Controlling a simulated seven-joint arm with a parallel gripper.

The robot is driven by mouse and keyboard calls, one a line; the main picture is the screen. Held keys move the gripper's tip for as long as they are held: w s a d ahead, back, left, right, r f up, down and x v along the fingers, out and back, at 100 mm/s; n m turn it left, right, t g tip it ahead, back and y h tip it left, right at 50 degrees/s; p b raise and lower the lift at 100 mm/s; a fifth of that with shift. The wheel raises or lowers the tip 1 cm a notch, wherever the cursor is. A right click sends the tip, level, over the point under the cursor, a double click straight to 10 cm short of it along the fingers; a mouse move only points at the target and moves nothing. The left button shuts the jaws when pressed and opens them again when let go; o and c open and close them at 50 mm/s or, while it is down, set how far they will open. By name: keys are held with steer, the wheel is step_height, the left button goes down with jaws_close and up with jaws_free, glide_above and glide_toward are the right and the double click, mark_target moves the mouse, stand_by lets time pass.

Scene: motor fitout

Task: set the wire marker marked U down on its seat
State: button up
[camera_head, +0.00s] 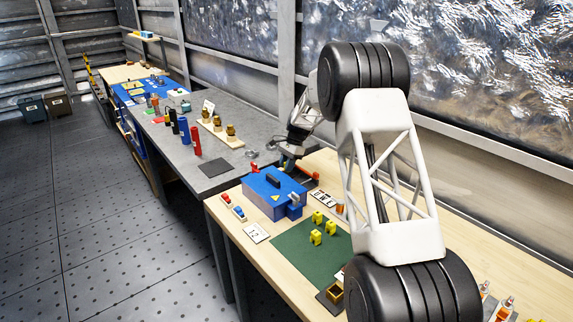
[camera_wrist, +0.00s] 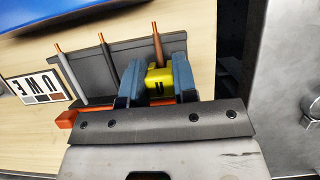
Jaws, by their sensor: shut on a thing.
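My gripper (camera_wrist: 158,78) is shut on a yellow wire marker (camera_wrist: 160,88) with a dark U on it, in the wrist view. The marker sits between the two blue-grey fingers. A brown wire (camera_wrist: 157,45) with a copper tip rises right beside it; I cannot tell whether the marker is around the wire or touching it. A black wire (camera_wrist: 106,55) and a grey wire (camera_wrist: 70,72) stand to the left in the dark block (camera_wrist: 90,70). In the head view my gripper (camera_head: 288,164) is behind the blue box, and the held marker is hidden.
A lettered card (camera_wrist: 40,85) lies left of the wires. In the head view the blue box (camera_head: 262,198) stands near the gripper. Three yellow markers (camera_head: 330,227) stand on the green mat (camera_head: 290,245). A grey bench (camera_head: 225,165) with bottles lies beyond.

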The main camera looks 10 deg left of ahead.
steer(key=shift+f, duration=0.4)
steer(key=o, duration=1)
steer(key=shift+c, duration=0.2)
steer(key=shift+r, duration=0.1)
steer(key=shift+v, duration=3.75)
